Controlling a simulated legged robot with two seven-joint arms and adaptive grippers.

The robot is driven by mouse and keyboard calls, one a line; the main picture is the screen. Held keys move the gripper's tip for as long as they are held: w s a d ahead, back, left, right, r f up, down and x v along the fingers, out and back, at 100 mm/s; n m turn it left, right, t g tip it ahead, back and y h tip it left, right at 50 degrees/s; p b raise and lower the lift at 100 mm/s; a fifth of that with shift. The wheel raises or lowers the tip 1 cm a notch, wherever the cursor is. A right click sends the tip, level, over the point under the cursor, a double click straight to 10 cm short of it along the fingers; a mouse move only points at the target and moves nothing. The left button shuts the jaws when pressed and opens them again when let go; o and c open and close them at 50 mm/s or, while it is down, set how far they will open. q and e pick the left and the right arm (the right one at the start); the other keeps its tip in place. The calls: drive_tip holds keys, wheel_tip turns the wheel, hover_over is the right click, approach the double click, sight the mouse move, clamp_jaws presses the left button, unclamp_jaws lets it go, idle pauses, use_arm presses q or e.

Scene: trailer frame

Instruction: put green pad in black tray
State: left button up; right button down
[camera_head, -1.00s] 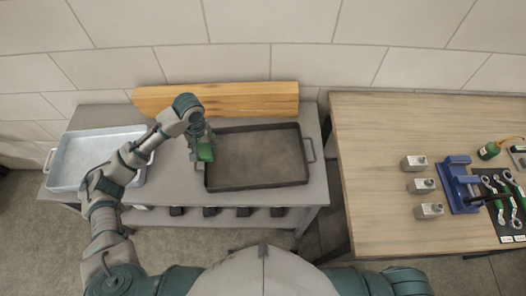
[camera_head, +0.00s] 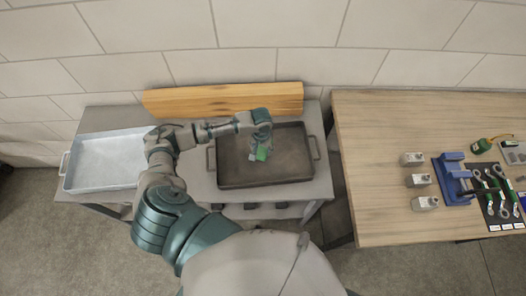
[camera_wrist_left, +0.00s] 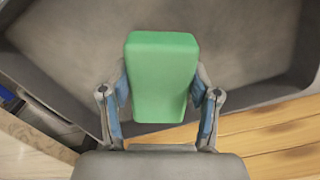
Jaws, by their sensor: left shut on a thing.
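The green pad (camera_head: 262,153) is a small block held between the fingers of my left gripper (camera_head: 256,146). In the left wrist view the green pad (camera_wrist_left: 161,77) stands between the two fingers of my left gripper (camera_wrist_left: 160,95), which is shut on it. The black tray (camera_head: 295,163) is a wide dark pan with side handles on the grey bench. The pad is over the tray's middle-left part; the wrist view shows the tray floor (camera_wrist_left: 60,40) behind it. Whether the pad touches the floor cannot be told. My right gripper is not in view.
A light metal tray (camera_head: 104,163) stands left on the grey bench. A wooden board (camera_head: 222,99) stands along the bench's back. A wooden table (camera_head: 375,165) on the right carries metal blocks, a blue vise (camera_head: 455,178) and wrenches.

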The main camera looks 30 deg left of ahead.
sight(263, 152)
use_arm(q)
drive_tip(key=f, duration=0.3)
drive_tip(key=shift+w+d, duration=0.1)
drive_tip(key=shift+d, duration=0.1)
wheel_tip(263, 152, down, 3)
drive_tip(key=shift+f, duration=0.1)
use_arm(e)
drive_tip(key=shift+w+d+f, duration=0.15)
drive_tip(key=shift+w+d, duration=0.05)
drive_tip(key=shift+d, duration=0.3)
use_arm(q)
drive_tip(key=o, duration=1.2)
drive_tip(key=shift+a, duration=0.15)
drive_tip(key=shift+c, duration=0.2)
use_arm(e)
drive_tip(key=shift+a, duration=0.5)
use_arm(q)
wheel_tip(263, 152, up, 12)
drive_tip(key=shift+r, duration=0.1)
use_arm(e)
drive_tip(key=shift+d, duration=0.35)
